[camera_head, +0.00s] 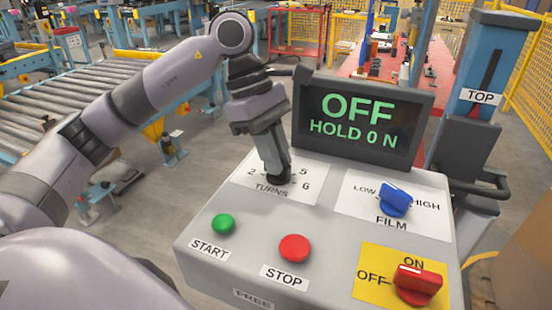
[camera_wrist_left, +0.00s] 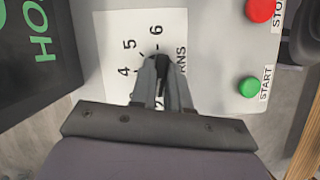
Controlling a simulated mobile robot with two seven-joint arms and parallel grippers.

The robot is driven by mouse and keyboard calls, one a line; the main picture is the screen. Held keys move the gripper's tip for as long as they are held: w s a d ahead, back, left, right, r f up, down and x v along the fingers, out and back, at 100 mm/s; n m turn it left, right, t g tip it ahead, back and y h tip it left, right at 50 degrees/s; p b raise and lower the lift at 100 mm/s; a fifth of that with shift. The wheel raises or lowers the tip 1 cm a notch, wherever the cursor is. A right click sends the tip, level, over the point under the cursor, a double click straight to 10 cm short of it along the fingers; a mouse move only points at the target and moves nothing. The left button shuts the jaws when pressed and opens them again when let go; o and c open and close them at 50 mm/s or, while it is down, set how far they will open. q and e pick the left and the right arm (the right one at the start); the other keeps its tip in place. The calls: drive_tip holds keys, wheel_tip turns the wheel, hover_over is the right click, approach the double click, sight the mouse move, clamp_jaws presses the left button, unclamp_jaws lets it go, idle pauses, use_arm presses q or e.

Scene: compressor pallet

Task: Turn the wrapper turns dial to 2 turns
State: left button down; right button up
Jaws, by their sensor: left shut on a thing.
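The turns dial (camera_head: 279,179) is a dark knob on a white label plate marked TURNS (camera_head: 303,190) on the grey control box. In the head view the numbers 2, 5 and 6 show around it; the rest are hidden behind my gripper. My left gripper (camera_head: 278,172) comes down from above and is shut on the dial. In the left wrist view the fingertips (camera_wrist_left: 158,90) close around the dark knob (camera_wrist_left: 160,78), with 4, 5 and 6 visible beside it. Which number the dial points at is hidden. My right gripper is not in view.
The screen (camera_head: 362,121) behind reads OFF, HOLD 0 N. A green START button (camera_head: 223,224), red STOP button (camera_head: 294,248), blue FILM knob (camera_head: 396,199) and red ON/OFF switch (camera_head: 417,284) sit on the same box. A blue post (camera_head: 490,70) marked TOP stands at right.

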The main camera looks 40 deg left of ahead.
use_arm(q)
drive_tip(key=shift+n+t+b, duration=0.4)
drive_tip(key=shift+n+t, duration=0.1)
drive_tip(key=shift+n, duration=0.7)
drive_tip(key=c, duration=1.1)
unclamp_jaws()
drive_tip(key=shift+s, duration=0.1)
drive_tip(key=v, duration=0.7)
drive_tip(key=shift+r, duration=0.1)
